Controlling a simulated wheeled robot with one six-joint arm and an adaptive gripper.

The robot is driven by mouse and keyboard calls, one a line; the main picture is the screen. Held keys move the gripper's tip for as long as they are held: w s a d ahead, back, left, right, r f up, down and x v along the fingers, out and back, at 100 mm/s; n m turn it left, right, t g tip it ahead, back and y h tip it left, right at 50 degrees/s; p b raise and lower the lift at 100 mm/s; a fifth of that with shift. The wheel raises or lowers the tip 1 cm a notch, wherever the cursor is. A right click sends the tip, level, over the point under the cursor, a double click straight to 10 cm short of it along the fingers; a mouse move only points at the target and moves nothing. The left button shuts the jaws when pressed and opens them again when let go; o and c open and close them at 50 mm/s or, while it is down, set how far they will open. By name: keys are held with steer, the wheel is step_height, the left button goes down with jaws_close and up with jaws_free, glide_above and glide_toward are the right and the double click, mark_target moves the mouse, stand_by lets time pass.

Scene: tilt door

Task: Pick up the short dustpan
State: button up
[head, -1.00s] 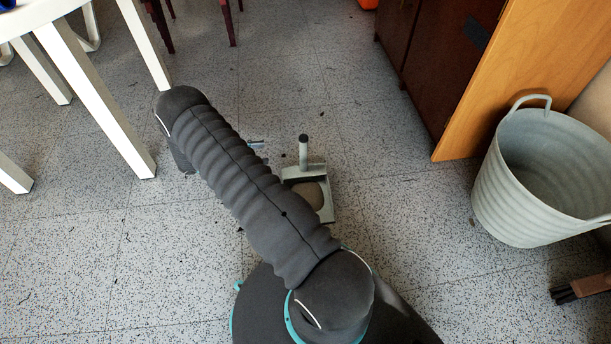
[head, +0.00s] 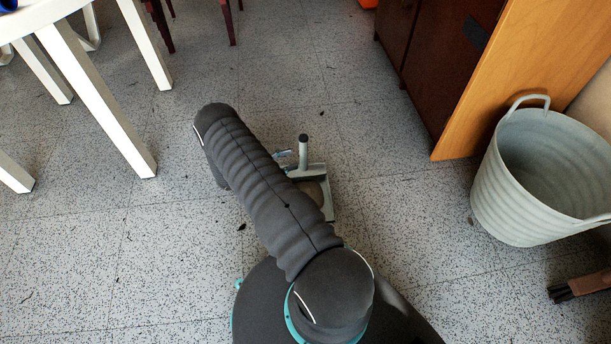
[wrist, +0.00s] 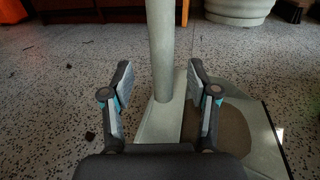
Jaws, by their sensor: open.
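The short dustpan (head: 316,172) stands on the speckled floor, partly hidden behind my arm in the head view. Its grey upright handle (head: 303,150) rises from the pan. A brownish round patch or object, partly hidden, shows in the pan. In the wrist view the handle (wrist: 161,50) stands upright between my open fingers and a little beyond the fingertips, with the pan (wrist: 255,125) below and to the right. My gripper (wrist: 160,82) is open and empty. In the head view, its fingertips (head: 283,154) show just left of the handle.
A grey-green bucket (head: 540,180) stands at the right beside a wooden panel (head: 520,70) and dark cabinet (head: 425,60). White table legs (head: 105,100) stand at the left. Brush bristles (head: 562,292) show at the lower right. Open floor lies left of my arm and beyond the dustpan.

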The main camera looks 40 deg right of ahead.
mark_target(303, 157)
steer(key=shift+f+x, duration=0.2)
steer(key=shift+x, duration=1.2)
steer(key=shift+f+x, duration=0.25)
steer(key=shift+x, duration=1.15)
steer(key=shift+s+a, duration=0.1)
steer(key=shift+s, duration=0.05)
jaws_close()
